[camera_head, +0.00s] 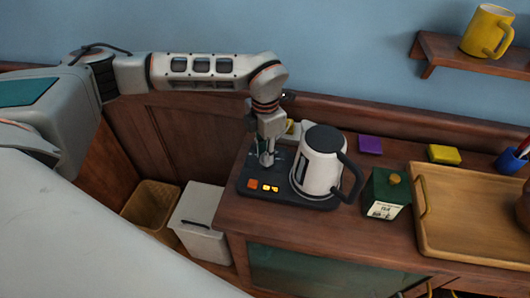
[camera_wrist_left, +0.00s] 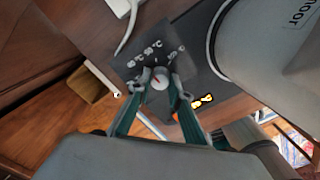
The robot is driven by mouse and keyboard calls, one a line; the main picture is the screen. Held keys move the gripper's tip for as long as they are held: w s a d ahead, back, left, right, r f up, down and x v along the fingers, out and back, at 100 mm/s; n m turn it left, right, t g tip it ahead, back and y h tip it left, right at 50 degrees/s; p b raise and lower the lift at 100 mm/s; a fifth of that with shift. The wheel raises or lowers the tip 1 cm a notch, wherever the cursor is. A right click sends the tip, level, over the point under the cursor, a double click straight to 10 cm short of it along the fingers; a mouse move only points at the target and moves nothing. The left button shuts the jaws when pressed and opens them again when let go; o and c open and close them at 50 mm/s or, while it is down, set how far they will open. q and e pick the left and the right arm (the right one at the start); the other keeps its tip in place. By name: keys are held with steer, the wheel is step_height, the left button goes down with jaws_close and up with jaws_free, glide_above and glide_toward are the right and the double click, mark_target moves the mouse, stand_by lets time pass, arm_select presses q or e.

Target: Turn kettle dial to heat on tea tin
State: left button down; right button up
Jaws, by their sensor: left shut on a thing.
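The white and black kettle (camera_head: 315,172) stands upright on its dark base (camera_head: 300,200). My left gripper (camera_head: 267,160) points down at the base's left part and is shut on the dial. In the left wrist view the fingertips (camera_wrist_left: 160,82) flank the round grey dial (camera_wrist_left: 160,79), which has a red pointer mark. Temperature markings (camera_wrist_left: 150,52) surround it, too small to read surely. A yellow lit display (camera_head: 270,188) shows beside an orange patch on the base. The dark green tea tin (camera_head: 386,193) with a gold knob stands right of the kettle. My right gripper is out of view.
A wooden tray (camera_head: 470,252) lies on the cabinet's right. A purple block (camera_head: 370,144), a yellow block (camera_head: 444,154) and a blue cup (camera_head: 511,160) stand behind. A yellow mug (camera_head: 484,30) is on the shelf. A white bin (camera_head: 202,225) and a basket (camera_head: 150,205) stand left.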

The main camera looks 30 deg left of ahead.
arm_select(q)
steer(key=shift+n, duration=1.5)
steer(key=c, duration=1.8)
jaws_free()
steer(key=shift+c, duration=0.2)
steer(key=shift+r, duration=0.1)
step_height(320, 180, up, 12)
